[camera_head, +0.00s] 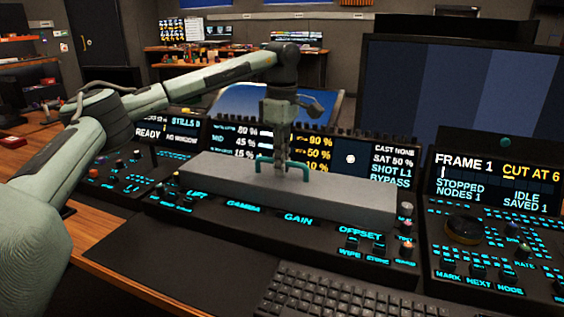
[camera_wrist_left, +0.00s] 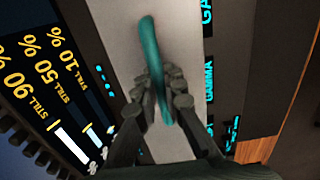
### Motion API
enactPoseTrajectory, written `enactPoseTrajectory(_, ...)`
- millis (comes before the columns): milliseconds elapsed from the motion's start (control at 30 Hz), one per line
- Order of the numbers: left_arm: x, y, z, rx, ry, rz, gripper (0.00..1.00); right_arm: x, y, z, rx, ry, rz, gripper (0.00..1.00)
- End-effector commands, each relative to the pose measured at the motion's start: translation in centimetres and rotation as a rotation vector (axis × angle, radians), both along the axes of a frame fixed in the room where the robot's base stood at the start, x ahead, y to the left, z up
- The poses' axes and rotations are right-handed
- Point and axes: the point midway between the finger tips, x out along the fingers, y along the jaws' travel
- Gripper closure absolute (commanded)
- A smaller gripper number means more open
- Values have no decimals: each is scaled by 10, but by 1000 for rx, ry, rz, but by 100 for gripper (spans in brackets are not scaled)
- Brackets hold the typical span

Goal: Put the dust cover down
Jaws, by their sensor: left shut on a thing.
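The dust cover (camera_head: 330,200) is a long grey slab-like box with a teal handle (camera_head: 265,165) on top. It lies over the middle of the control panel, above the GAMMA and GAIN labels, and hides what is beneath it. I cannot tell whether it touches the panel. My left gripper (camera_head: 283,168) points down and is shut on the teal handle. The left wrist view also shows the fingers (camera_wrist_left: 165,100) around the handle (camera_wrist_left: 152,65), with the pale cover top (camera_wrist_left: 118,25) beneath. My right gripper is not in view.
A black keyboard (camera_head: 330,292) lies in front of the panel. Screens (camera_head: 225,140) stand behind the cover. A panel with a dark round dial (camera_head: 464,229) is on the right. A large monitor (camera_head: 450,90) stands at the back right. The dark mat (camera_head: 190,265) at front left is clear.

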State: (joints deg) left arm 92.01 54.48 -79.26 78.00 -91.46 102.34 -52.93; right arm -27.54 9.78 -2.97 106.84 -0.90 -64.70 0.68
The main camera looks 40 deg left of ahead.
Motion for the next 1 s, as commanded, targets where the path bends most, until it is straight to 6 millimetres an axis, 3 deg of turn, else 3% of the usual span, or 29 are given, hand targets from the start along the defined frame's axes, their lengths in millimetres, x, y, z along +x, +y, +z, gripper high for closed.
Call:
enactPoseTrajectory(267, 0, 0, -1, -1, -1, -1, 100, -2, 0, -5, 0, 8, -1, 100)
enactPoseTrajectory(300, 0, 0, -2, 0, 0, -1, 90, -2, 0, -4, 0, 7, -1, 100)
enactPoseTrajectory(467, 0, 0, -1, 0, -1, -1, 70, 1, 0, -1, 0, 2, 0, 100)
enactPoseTrajectory(767, 0, 0, 0, 0, -1, -1, 70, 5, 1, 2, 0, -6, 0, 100)
enactPoseTrajectory(1000, 1, -1, 31, -1, -4, -1, 70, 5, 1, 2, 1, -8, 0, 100)
